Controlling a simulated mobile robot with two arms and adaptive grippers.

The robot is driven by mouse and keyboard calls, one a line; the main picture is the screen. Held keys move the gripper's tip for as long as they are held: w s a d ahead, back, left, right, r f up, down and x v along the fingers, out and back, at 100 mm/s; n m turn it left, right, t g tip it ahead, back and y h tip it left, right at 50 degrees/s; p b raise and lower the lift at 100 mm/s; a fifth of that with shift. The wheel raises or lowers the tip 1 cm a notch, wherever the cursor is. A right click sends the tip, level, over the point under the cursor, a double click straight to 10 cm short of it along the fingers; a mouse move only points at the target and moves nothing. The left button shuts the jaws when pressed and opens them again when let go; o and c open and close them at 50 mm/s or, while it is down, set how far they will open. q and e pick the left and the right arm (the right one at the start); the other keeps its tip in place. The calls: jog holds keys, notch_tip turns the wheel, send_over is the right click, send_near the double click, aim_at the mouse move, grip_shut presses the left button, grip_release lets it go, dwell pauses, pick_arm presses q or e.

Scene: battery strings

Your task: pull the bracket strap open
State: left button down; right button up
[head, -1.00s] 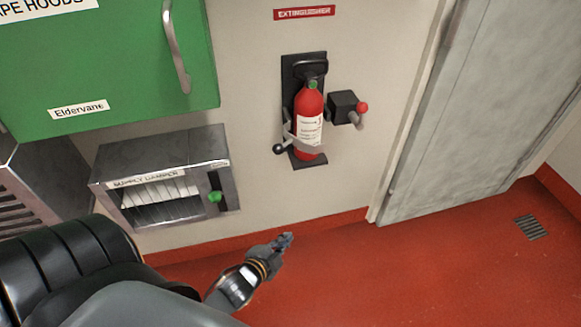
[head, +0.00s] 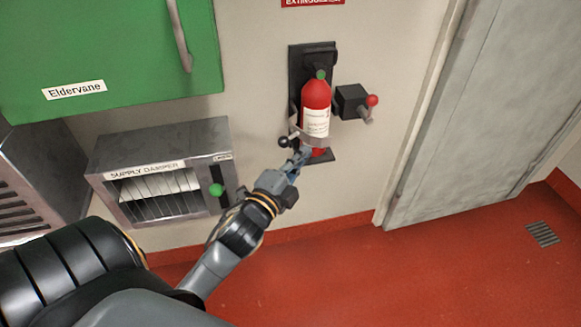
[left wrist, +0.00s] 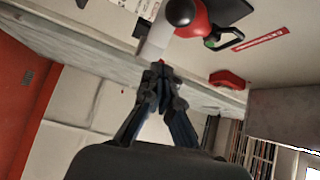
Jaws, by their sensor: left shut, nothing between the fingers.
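The red fire extinguisher (head: 315,97) stands upright in its black wall bracket (head: 297,62). The grey bracket strap (head: 318,140) runs across the lower front of the extinguisher. A black ball knob (head: 284,142) sits at the strap's left end. My left gripper (head: 303,155) is shut and empty, its fingertips just below the strap and right of the knob. Whether they touch the strap I cannot tell. In the left wrist view, the shut fingertips (left wrist: 160,72) point toward the extinguisher (left wrist: 198,24), and a black ball (left wrist: 180,12) shows in front of it.
A black box with a red-tipped lever (head: 352,100) is on the wall just right of the extinguisher. A metal supply damper box (head: 210,150) and a green cabinet (head: 130,60) are to the left. A grey door (head: 460,120) is at right. The red floor (head: 350,280) is clear.

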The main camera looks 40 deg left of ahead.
aim_at(303, 134)
pick_arm(q)
jog(key=a, duration=0.2)
jog(key=w+a, duration=0.1)
jog(key=shift+w+a+f+b, duration=0.1)
jog(key=shift+a+f+b, duration=0.05)
jog(key=shift+f+b, duration=0.15)
jog(key=shift+a, duration=0.25)
pick_arm(e)
notch_tip(303, 134, up, 2)
jog(key=shift+r, duration=0.25)
